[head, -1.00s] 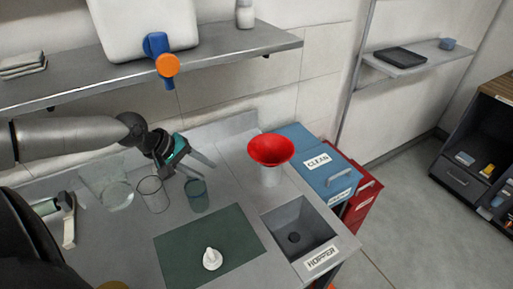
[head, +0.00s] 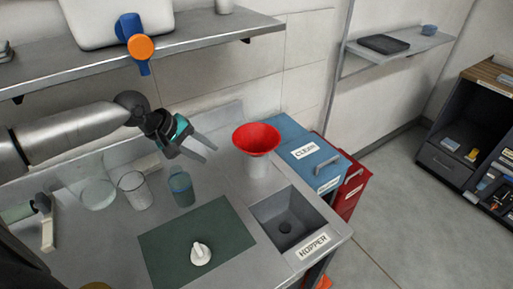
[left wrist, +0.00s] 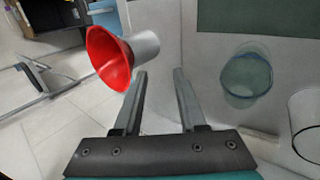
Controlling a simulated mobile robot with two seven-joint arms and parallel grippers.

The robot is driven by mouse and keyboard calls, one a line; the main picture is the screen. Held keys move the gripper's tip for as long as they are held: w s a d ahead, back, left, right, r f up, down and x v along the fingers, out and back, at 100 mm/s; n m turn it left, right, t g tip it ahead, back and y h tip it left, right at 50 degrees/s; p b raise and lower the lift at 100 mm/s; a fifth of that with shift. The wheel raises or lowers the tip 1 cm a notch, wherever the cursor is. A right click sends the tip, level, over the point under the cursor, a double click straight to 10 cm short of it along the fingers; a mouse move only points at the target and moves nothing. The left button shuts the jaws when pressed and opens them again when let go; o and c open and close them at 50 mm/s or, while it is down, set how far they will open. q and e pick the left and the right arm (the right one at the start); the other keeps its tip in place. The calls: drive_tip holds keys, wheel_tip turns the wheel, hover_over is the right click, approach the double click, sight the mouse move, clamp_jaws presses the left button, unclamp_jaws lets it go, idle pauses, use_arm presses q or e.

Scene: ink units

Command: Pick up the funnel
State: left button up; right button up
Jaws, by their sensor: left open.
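The red funnel (head: 257,138) sits mouth-up in a pale holder (head: 258,166) on the steel counter, behind the hopper. It also shows in the left wrist view (left wrist: 108,60), at the upper left beyond the fingers. My left gripper (head: 207,152) is open and empty, to the left of the funnel and apart from it. Its two fingers (left wrist: 162,82) show spread in the left wrist view. My right gripper is not in the views.
A teal-tinted glass (head: 181,188) and a clear glass (head: 136,190) stand below my left gripper. A green mat (head: 220,232) bears a white knobbed piece (head: 201,254). The sunken hopper (head: 312,222) is in front of the funnel. A blue bin labelled CLEAN (head: 290,140) stands behind right.

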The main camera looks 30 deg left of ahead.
sight(239, 146)
use_arm(q)
drive_tip(key=w+d+f, duration=0.1)
drive_tip(key=w, duration=0.2)
drive_tip(key=w+d+f+b, duration=0.1)
drive_tip(key=w+d, duration=0.1)
drive_tip(key=w, duration=0.1)
drive_tip(key=w+d+f, duration=0.2)
drive_tip(key=w, duration=0.1)
drive_tip(key=shift+d, duration=0.15)
idle(0.4)
drive_tip(key=shift+s, duration=0.1)
clamp_jaws()
drive_tip(key=shift+f, duration=0.1)
idle(0.4)
